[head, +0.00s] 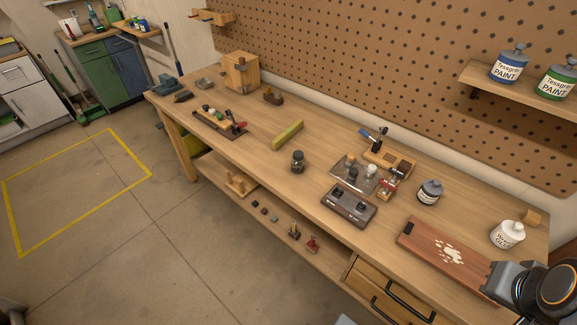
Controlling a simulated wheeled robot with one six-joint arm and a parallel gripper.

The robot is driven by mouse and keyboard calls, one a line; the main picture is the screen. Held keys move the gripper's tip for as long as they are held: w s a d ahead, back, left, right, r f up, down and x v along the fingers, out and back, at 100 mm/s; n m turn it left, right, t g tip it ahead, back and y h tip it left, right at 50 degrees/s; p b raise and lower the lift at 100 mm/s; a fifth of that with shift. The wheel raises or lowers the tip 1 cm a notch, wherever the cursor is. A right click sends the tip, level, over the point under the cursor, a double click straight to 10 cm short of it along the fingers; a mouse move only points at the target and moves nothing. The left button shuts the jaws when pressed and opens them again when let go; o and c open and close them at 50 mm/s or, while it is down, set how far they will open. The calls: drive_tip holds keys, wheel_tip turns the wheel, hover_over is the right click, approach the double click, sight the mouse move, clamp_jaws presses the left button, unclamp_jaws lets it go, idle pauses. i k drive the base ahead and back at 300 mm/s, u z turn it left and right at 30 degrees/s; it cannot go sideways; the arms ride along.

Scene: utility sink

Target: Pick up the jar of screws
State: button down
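A small dark jar (298,161) with a lid stands upright on the wooden workbench (260,158), near the middle of its front half. It looks like the jar of screws, but its contents are too small to make out. Nothing touches it. Part of my arm shows at the lower right corner, over the right end of the bench and far from the jar. My gripper's fingers cannot be seen.
Bench around the jar is clear.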

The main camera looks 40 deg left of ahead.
sight(297, 167)
drive_tip(key=u, duration=3.4)
drive_tip(key=k, duration=0.7)
drive_tip(key=z, duration=1.45)
drive_tip(key=i, duration=0.5)
drive_tip(key=z, duration=0.25)
drive_tip(key=k, duration=0.35)
drive_tip(key=u, duration=1.45)
drive_tip(key=i, duration=1.35)
drive_tip(key=z, duration=0.55)
